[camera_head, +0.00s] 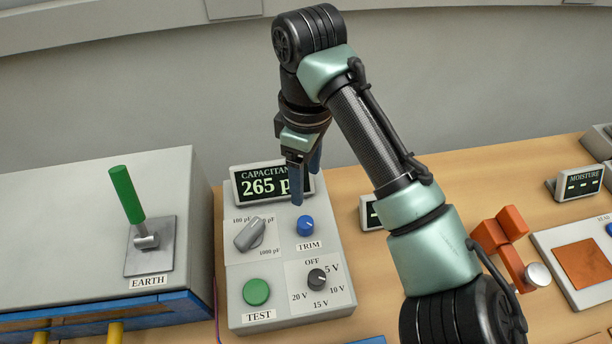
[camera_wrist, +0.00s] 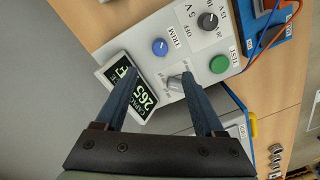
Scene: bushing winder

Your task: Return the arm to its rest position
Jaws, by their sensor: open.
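My gripper (camera_head: 306,182) hangs above the back of the capacitance meter (camera_head: 236,312), in front of its display (camera_head: 268,184), which reads 265 with the unit partly covered. The fingers point down and are apart with nothing between them. In the wrist view my gripper (camera_wrist: 170,85) shows two spread blue fingers over the meter (camera_wrist: 143,42). The blue TRIM knob (camera_head: 305,226) lies just below the fingertips in the head view. The wrist view shows it apart from the fingers (camera_wrist: 159,46). My arm reaches up and bends back down over the bench.
A grey box with a green EARTH lever (camera_head: 126,194) stands at left. The meter carries a grey range knob (camera_head: 250,234), a green TEST button (camera_head: 256,292) and a black voltage knob (camera_head: 317,278). Orange blocks (camera_head: 504,237) and a moisture display (camera_head: 579,184) lie at right.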

